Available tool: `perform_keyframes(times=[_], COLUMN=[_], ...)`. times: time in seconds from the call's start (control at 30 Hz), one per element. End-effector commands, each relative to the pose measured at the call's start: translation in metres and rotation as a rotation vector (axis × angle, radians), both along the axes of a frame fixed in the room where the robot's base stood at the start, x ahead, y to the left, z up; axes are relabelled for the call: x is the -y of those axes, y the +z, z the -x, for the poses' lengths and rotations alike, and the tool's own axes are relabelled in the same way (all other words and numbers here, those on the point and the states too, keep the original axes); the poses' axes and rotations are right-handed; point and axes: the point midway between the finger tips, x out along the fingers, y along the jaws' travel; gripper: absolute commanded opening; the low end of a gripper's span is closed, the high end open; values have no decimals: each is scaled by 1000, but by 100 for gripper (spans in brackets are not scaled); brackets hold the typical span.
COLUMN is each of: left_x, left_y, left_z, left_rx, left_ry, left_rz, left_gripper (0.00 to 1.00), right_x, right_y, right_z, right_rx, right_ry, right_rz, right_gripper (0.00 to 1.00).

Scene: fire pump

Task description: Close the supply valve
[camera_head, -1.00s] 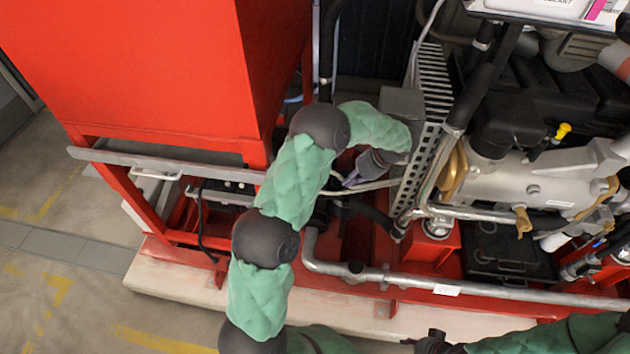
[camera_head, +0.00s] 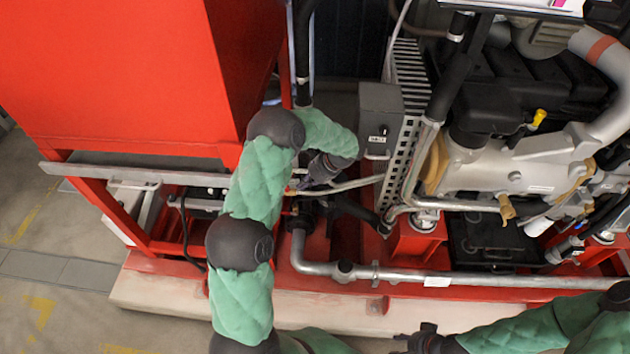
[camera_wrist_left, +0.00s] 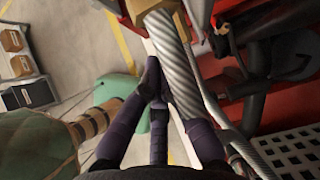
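My left gripper (camera_head: 303,184) is below the red tank, in front of a thin silvery line left of the grey control box. My right gripper (camera_head: 425,340) is low in the head view, dark and too small to read.
The red tank (camera_head: 110,75) overhangs from the upper left. The grey control box (camera_head: 379,118) and perforated guard (camera_head: 411,120) stand right of my left wrist. The engine (camera_head: 510,165) fills the right. A metal pipe (camera_head: 470,281) runs along the red base. Floor is open at lower left.

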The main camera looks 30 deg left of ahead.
Motion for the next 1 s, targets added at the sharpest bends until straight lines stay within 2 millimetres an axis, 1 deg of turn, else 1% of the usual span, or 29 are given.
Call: perform_keyframes(times=[0.03, 0.2, 0.57, 0.73, 1.0], left_x=[-5, -14, -16, -27, -29], left_y=[-2, -3, -3, -8, -11], left_z=[4, 8, 10, 16, 17], left_rx=[-3, -2, -2, -4, -5], left_ry=[1, 0, 0, 0, -1], left_rz=[1, 1, 1, 0, 0], left_gripper=[0, 0, 0, 0, 0], right_x=[0, 0, 0, 0, 0], right_y=[-1, -1, -1, -1, -1], right_z=[0, 0, 0, 0, 0], right_rx=[0, 0, 0, 0, 0], right_ry=[0, 0, 0, 0, 0], right_rz=[0, 0, 0, 0, 0], right_gripper=[40, 40, 40, 40, 40])
